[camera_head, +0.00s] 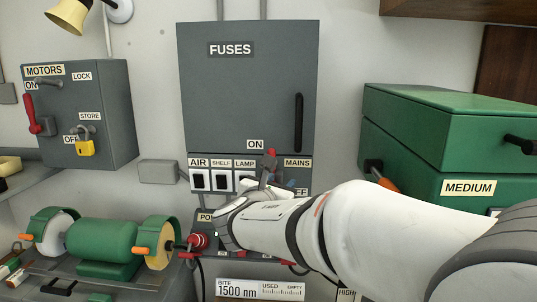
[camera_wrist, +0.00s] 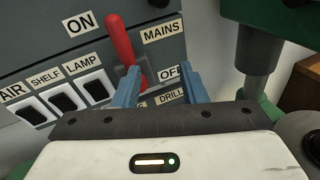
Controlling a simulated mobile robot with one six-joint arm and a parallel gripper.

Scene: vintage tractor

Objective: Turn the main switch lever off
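The red mains lever (camera_wrist: 120,42) stands tilted up toward the ON label in the wrist view, beside the MAINS label. Its red tip (camera_head: 271,154) shows in the head view below the fuse box, next to ON. My gripper (camera_wrist: 160,78) is open, with its two blue fingers apart. The fingers reach toward the panel below the lever's handle, with the left finger close to the lever's base and the right one by the OFF label. Nothing is held between them. I cannot tell whether a finger touches the lever. My arm hides the lower panel in the head view.
The AIR, SHELF and LAMP switches (camera_head: 222,180) sit left of the lever. The grey fuse box (camera_head: 230,90) is above. A MOTORS box (camera_head: 85,115) with another red lever and yellow padlock is left. A green chest (camera_head: 440,125) stands right; a green bench grinder (camera_head: 103,240) lower left.

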